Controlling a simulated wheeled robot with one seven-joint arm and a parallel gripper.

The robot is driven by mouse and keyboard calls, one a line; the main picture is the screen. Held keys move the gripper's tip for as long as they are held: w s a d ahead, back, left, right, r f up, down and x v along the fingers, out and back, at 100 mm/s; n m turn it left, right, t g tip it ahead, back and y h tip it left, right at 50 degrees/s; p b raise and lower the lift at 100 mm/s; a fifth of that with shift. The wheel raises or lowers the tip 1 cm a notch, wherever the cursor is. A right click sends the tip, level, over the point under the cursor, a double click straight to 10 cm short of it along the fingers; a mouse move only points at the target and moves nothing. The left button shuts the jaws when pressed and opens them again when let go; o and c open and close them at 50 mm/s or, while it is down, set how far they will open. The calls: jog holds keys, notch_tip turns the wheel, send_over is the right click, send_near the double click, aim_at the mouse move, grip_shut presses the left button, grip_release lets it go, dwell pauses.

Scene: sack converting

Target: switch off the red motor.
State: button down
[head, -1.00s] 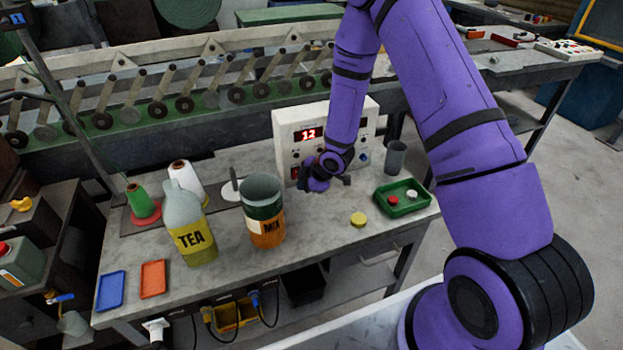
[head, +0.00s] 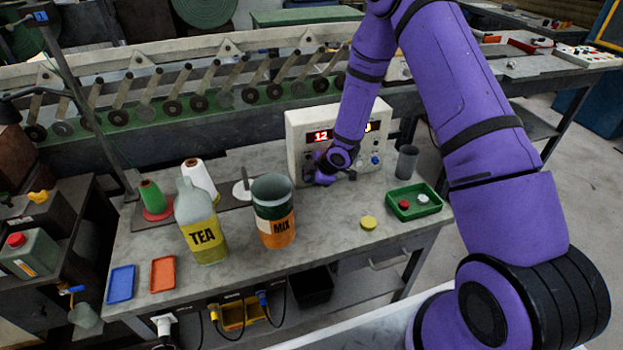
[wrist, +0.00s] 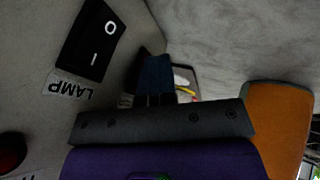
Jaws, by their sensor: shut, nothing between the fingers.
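My gripper (head: 320,179) is low at the box's front, and my arm hides much of the panel. In the wrist view, my gripper (wrist: 155,80) is shut and empty, close beside the panel face. A black rocker switch (wrist: 93,40) marked O and I sits above a LAMP label, left of the fingers. A dark red round part (wrist: 10,152) shows at the lower left. I cannot make out a motor label or whether the fingers touch anything.
A TEA jug (head: 203,225) and a MIX container (head: 273,212) stand left of my gripper. A green tray (head: 425,208) with red and white pieces, a grey cup (head: 406,162) and a yellow disc (head: 368,223) lie right.

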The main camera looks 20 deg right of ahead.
jog(key=shift+r, duration=0.2)
jog(key=shift+r, duration=0.7)
